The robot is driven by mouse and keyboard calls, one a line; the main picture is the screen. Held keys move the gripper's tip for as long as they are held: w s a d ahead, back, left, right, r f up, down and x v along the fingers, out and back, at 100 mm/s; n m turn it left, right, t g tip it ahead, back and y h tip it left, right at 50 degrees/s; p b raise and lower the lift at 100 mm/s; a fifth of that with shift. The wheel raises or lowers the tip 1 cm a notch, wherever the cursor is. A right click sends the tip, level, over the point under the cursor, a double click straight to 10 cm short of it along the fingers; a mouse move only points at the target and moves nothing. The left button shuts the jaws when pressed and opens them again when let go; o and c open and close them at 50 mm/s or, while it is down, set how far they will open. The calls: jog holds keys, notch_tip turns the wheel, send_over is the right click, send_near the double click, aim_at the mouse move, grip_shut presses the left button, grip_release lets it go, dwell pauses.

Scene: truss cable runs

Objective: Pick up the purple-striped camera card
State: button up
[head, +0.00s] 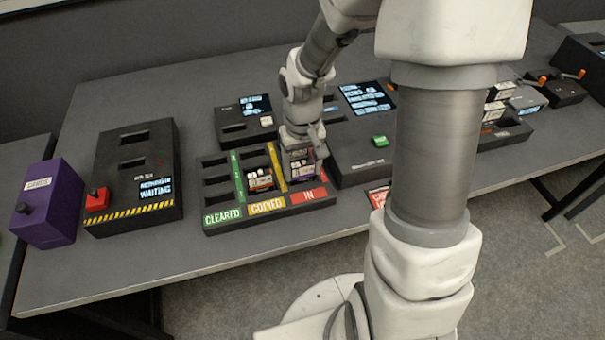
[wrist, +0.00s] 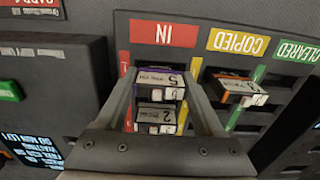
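The purple-striped camera card (wrist: 158,82), marked 5, stands in the front slot of the red IN column in the wrist view. In the head view its purple edge (head: 301,168) shows below my gripper (head: 302,150). In the wrist view the two fingers of my gripper (wrist: 160,80) are apart, one on each side of this card. The gap between fingers and card looks small; I cannot tell whether they touch. A grey-white card (wrist: 157,118), marked 2, sits in the slot behind it.
The sorting tray (head: 267,210) also has COPIED and CLEARED columns. An orange-striped card (head: 260,179) sits in the COPIED column. A dark box with a green button (head: 379,141) stands close to the right. A purple CARDS box (head: 46,205) is at the far left.

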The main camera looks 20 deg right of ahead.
jog(key=c, duration=0.8)
jog(key=shift+o, duration=0.2)
